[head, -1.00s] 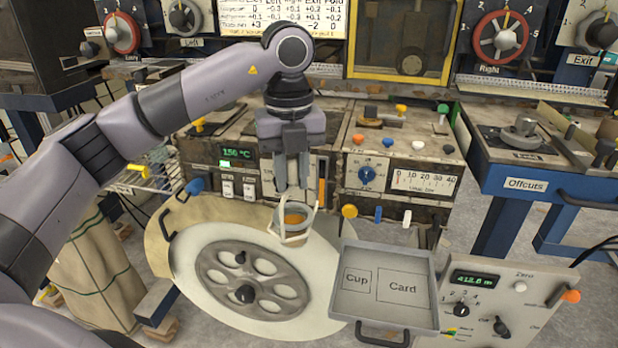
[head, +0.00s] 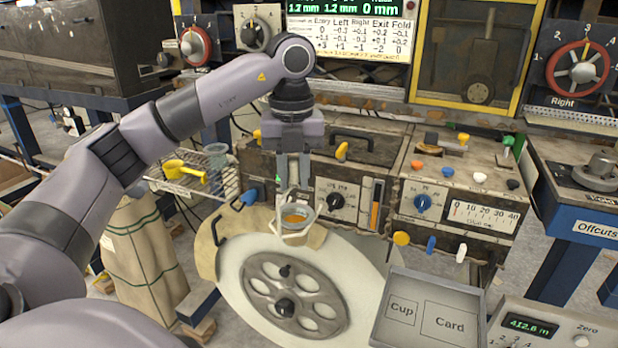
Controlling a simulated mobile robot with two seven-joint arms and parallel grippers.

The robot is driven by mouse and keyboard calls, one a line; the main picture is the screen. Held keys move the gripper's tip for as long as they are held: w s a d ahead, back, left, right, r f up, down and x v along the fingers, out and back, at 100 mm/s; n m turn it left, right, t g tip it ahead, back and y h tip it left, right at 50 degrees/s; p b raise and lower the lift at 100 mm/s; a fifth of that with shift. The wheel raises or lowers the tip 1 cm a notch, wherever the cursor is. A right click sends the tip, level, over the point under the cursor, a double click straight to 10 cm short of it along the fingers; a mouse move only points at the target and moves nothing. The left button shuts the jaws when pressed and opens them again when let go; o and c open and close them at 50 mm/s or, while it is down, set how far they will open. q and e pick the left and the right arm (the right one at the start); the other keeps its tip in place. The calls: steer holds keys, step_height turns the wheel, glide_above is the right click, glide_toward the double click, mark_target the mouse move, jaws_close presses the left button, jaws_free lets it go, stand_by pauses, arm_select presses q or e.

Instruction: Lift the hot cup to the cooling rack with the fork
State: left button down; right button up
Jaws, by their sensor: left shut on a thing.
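My left gripper (head: 293,190) points down at the middle of the head view, its jaws shut on the fork. The fork (head: 291,238) is a pale band around the cup; its upper part is mostly hidden between the fingers. The cup (head: 301,226) is small and grey, with orange contents, and hangs upright just below the fingertips, above the far edge of the pale round plate. The cooling rack (head: 223,185) is a wire rack to the left, apart from the cup. My right gripper is not in view.
A yellow scoop (head: 185,171) and a clear beaker (head: 216,156) are on the rack. A spoked wheel (head: 262,268) lies on the pale plate (head: 365,262). A grey tray (head: 425,343) marked Cup and Card is at the lower right. A control box (head: 400,150) stands behind the cup.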

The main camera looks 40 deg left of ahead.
arm_select(q)
steer(key=s+a+r+p, duration=0.1)
steer(key=s+a, duration=0.1)
steer(key=a, duration=1.1)
steer(key=s+a+r+p, duration=0.2)
steer(key=s+a, duration=0.1)
steer(key=a, duration=1)
steer(key=shift+s+r, duration=0.3)
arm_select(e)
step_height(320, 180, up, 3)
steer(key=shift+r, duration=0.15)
